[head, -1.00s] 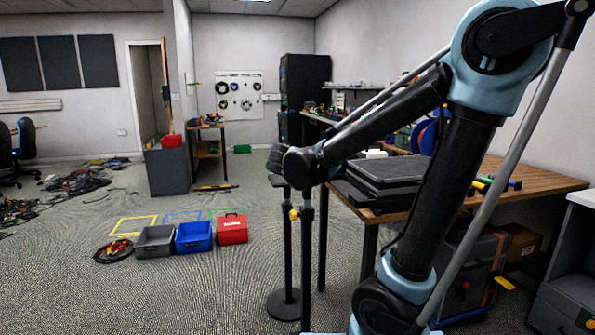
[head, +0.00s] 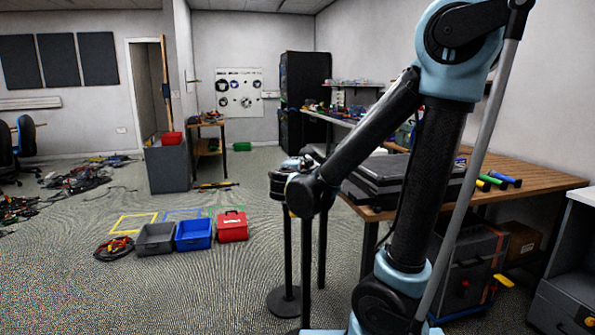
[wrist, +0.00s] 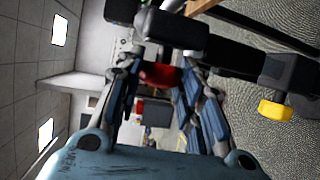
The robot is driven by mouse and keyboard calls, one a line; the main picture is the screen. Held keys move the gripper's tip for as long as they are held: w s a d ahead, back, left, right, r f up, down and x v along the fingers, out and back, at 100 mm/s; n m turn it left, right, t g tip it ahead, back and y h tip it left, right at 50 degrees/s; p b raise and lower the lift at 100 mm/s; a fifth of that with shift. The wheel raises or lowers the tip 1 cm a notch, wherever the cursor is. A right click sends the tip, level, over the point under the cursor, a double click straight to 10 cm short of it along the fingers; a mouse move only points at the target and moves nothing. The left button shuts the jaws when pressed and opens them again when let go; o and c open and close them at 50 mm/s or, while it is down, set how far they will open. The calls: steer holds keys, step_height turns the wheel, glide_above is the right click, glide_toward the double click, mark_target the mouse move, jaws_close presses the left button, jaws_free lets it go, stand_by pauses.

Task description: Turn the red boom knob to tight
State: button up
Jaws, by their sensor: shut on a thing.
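The red boom knob (wrist: 158,75) shows in the wrist view between the fingers of my gripper (wrist: 161,82), with a dark block of the stand just above it in the picture. The blue-grey fingers are shut on the knob from both sides. A yellow knob (wrist: 275,110) sits on a dark part of the stand, to the right and apart from my gripper. In the head view, the black stand (head: 288,240) rises from a round base. My arm hides the red knob and my gripper there. I cannot read the knob's turn angle or tightness.
A wooden workbench (head: 535,178) with black cases (head: 400,178) stands right of the stand. On the floor to the left are a grey bin (head: 155,240), a blue bin (head: 193,234), a red box (head: 232,226) and a cable coil (head: 113,248). Floor in front of them is clear.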

steer(key=o, duration=1)
steer(key=shift+f, duration=0.1)
steer(key=shift+o, duration=0.2)
steer(key=s, duration=0.7)
steer(key=shift+s+a+r, duration=0.4)
steer(key=shift+a, duration=0.05)
